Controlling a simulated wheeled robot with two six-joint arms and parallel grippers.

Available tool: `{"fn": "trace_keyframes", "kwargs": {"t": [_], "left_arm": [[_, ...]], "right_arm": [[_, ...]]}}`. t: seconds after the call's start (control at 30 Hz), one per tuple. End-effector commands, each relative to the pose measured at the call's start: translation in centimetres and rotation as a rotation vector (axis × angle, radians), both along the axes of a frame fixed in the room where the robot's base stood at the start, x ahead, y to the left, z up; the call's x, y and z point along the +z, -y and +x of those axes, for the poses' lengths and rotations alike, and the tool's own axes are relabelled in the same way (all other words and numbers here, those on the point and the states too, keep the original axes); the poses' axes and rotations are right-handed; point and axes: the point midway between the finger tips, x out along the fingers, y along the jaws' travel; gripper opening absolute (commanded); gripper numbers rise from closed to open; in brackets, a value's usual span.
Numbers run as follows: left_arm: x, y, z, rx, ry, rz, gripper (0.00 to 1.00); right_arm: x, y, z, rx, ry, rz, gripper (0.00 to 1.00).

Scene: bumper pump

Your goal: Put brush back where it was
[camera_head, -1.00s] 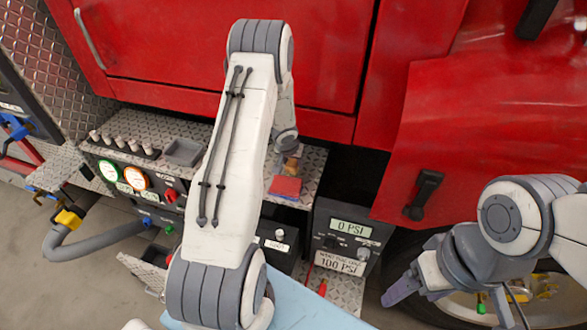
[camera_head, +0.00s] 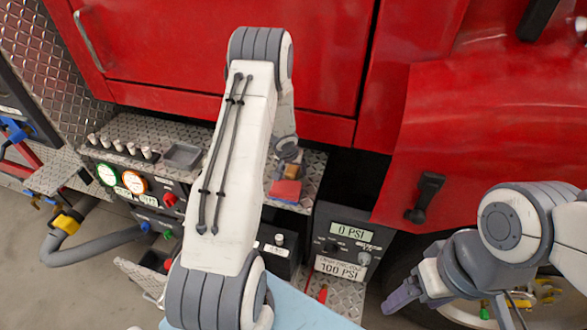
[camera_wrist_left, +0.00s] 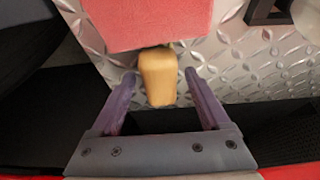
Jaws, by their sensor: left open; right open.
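A tan, rounded piece (camera_wrist_left: 158,76), which looks like the brush's handle, lies on the diamond-plate ledge. It also shows in the head view (camera_head: 291,171), partly covered by my left gripper. Its far end meets a red block (camera_wrist_left: 150,22), also on the ledge (camera_head: 286,190); I cannot tell whether the two are joined. My left gripper (camera_wrist_left: 160,88) is open, with the tan piece between its fingers and a gap on each side. My right gripper (camera_head: 391,302) is open and empty at the lower right, away from the ledge.
A grey tray (camera_head: 182,156) and a row of knobs (camera_head: 122,148) stand on the ledge to the left. The red truck body (camera_head: 230,60) rises behind. A pressure panel (camera_head: 350,240) reading 0 PSI is below right. A dark gap lies right of the ledge.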

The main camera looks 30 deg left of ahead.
Motion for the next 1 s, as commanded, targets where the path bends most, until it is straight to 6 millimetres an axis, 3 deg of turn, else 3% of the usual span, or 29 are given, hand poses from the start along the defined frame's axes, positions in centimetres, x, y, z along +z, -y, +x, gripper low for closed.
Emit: {"fn": "trace_keyframes", "kwargs": {"t": [0.3,0.5,0.83,0.93,1.0], "left_arm": [[6.4,0.6,-2.3,-0.001,0.003,0.001,0.79],[9.7,0.9,-3.7,0.000,0.001,0.000,0.79],[11.2,1.2,-4.4,-0.002,0.000,0.002,0.79],[12.5,2.6,-4.1,-0.029,-0.003,0.024,0.79],[14.5,5.1,-4.0,-0.072,-0.009,0.059,0.79]], "right_arm": [[2.9,0.0,0.0,0.004,0.000,0.000,0.79],[4.6,0.0,0.0,0.007,0.001,0.000,0.79],[5.2,0.0,0.0,0.009,0.001,0.000,0.79],[5.2,0.0,0.0,0.008,0.001,0.000,0.79],[5.2,0.0,0.0,0.008,0.001,0.000,0.79]]}}
